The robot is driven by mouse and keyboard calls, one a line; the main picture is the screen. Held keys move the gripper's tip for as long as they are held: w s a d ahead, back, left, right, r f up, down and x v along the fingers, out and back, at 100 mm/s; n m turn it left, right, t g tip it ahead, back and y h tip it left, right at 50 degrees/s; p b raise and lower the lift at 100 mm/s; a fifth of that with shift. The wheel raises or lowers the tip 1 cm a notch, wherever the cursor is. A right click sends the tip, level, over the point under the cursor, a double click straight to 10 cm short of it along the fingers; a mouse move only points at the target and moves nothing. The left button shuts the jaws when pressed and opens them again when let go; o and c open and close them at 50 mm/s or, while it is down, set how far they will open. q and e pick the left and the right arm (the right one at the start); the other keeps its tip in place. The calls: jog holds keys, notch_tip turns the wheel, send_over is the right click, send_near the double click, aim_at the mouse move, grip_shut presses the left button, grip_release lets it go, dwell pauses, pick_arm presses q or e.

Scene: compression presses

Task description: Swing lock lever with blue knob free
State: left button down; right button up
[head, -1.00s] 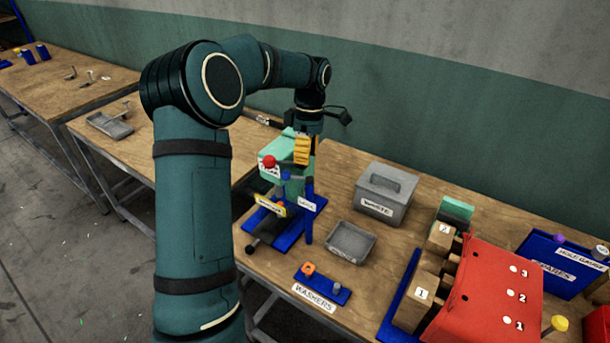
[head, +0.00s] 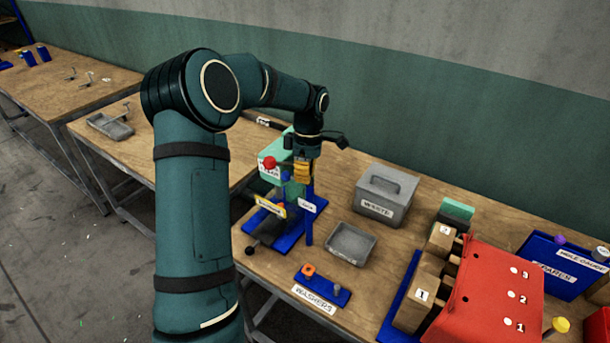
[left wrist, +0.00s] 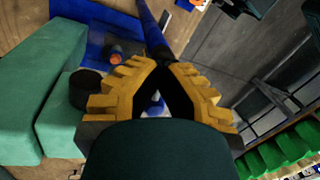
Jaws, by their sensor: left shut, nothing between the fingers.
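The press has a green body (head: 272,172) with a red knob (head: 269,163), on a blue base (head: 275,228). A blue upright post (head: 309,228) stands at its right side, near a white label reading LOCK (head: 307,206). My left gripper (head: 303,180) points down beside the press head, above the post and label. In the left wrist view its yellow fingers (left wrist: 155,66) meet at the tips, shut and empty. A small blue round part (left wrist: 155,104), perhaps the lever's knob, shows between the fingers, partly hidden. The lever itself is not clear. My right gripper is not in view.
A grey waste box (head: 384,194) and a grey tray (head: 351,243) stand right of the press. A blue washers holder (head: 322,287) lies in front. A red numbered fixture (head: 487,291) is farther right. Bare wood lies between them.

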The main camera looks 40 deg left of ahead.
pick_arm(q)
jog(key=shift+s+f, duration=0.1)
jog(key=shift+f, duration=0.05)
jog(key=shift+s+d+n+h+p, duration=0.15)
jog(key=shift+s+n+h, duration=0.1)
jog(key=shift+n, duration=1.2)
jog(key=shift+s+d+n+h+p, duration=0.15)
jog(key=shift+n+h, duration=0.1)
jog(key=shift+n, duration=1.2)
jog(key=shift+f, duration=0.1)
jog(key=c, duration=1)
grip_release()
jog(key=shift+w+a, duration=0.1)
jog(key=shift+c, duration=0.2)
jog(key=shift+t, duration=0.3)
jog(key=shift+r, duration=0.2)
notch_tip(320, 180, up, 12)
jog(key=w+a, duration=0.1)
jog(key=shift+w+a+f, duration=0.2)
jog(key=shift+w+a, duration=0.05)
jog(key=shift+a, duration=0.15)
